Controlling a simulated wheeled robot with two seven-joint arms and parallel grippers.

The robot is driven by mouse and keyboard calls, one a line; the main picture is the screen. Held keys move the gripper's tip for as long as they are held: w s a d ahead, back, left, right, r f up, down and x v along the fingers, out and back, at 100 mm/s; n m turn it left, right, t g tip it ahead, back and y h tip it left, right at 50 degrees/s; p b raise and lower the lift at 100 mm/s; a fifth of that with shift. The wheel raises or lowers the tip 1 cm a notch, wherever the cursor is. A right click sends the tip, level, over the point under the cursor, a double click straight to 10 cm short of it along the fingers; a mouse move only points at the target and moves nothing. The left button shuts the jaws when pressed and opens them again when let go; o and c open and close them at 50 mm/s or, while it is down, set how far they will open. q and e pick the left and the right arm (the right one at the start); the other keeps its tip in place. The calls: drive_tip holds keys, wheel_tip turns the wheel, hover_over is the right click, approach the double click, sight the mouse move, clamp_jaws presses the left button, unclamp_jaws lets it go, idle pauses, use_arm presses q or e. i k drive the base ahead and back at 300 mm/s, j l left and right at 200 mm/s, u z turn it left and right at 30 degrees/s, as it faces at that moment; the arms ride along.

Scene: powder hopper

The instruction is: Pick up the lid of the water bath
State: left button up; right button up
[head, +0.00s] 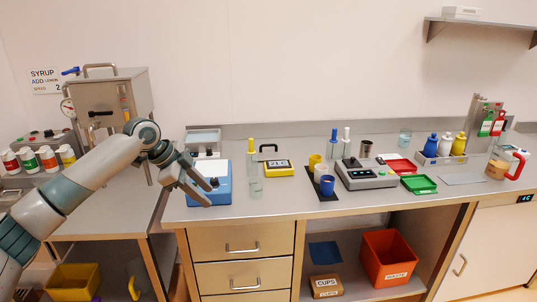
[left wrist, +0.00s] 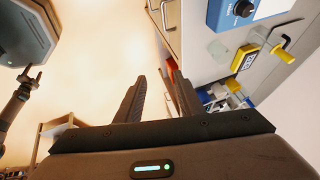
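A blue box with a dark knob (head: 213,182), likely the water bath, stands at the counter's front left; it also shows in the left wrist view (left wrist: 226,14). A pale panel (head: 203,140) is behind it; I cannot tell whether this is the lid. My left gripper (head: 197,189) is in front of the blue box in the head view and partly covers it. Its two fingers are apart and empty, also in the left wrist view (left wrist: 158,92). My right gripper (left wrist: 31,76) shows small at the left of the wrist view, its fingers apart, away from the counter.
A yellow unit with a display (head: 279,169) and a glass vial (head: 256,188) stand right of the blue box. A grey device (head: 366,176) is farther right. A steel cabinet (head: 108,100) stands at left. Some bare counter (head: 235,207) lies in front.

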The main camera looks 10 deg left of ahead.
sight(264, 152)
drive_tip(key=i, duration=2)
